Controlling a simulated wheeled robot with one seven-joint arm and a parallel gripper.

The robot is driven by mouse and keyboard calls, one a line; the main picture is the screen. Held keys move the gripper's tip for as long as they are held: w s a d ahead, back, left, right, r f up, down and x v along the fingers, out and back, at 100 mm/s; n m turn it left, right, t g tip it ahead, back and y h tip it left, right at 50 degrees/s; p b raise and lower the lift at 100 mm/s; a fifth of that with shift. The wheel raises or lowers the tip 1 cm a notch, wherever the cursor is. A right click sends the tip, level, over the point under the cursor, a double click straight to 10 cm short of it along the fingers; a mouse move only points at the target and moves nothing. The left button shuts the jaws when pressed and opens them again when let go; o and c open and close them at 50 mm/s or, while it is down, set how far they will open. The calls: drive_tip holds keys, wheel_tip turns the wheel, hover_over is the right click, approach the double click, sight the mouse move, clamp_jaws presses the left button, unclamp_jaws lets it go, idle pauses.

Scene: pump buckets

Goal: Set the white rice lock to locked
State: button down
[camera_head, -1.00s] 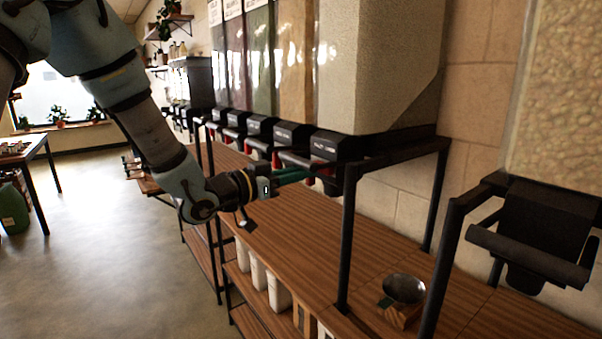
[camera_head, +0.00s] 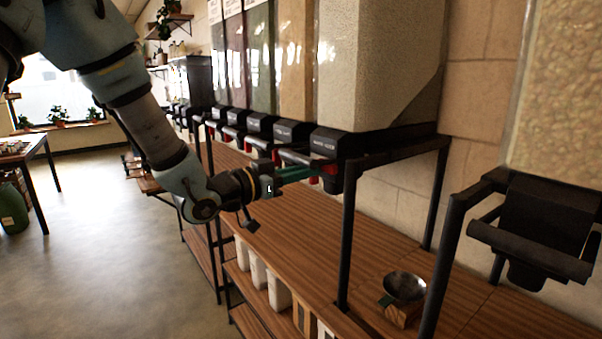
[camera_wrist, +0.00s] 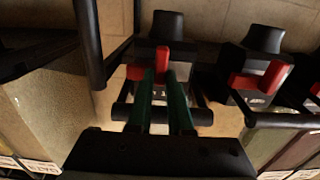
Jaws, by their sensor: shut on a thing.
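The dispenser with the pale grain bin (camera_head: 375,60) has a black head (camera_head: 335,142) with a small white label, too blurred to read surely. Its red lock shows in the wrist view (camera_wrist: 163,57), between and just beyond my green fingers, with another red part left of them. My gripper (camera_wrist: 162,75) is shut on the red lock, one finger on each side. In the head view my gripper (camera_head: 312,170) reaches the front of this dispenser's head. The fingers partly hide the lock, and I cannot tell its exact setting.
A neighbouring dispenser's red lock (camera_wrist: 262,78) is close on the right in the wrist view. A black frame post (camera_head: 347,240) stands right of my gripper. White containers (camera_head: 278,292) stand on the shelf below.

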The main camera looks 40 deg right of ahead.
drive_tip(key=shift+s, duration=0.7)
drive_tip(key=c, duration=0.8)
unclamp_jaws()
drive_tip(key=shift+a, duration=0.15)
drive_tip(key=a+b, duration=0.1)
drive_tip(key=a, duration=0.2)
drive_tip(key=a+b, duration=0.1)
drive_tip(key=a, duration=0.3)
drive_tip(key=a+b, duration=0.1)
drive_tip(key=a, duration=0.2)
drive_tip(key=shift+w+a, duration=0.3)
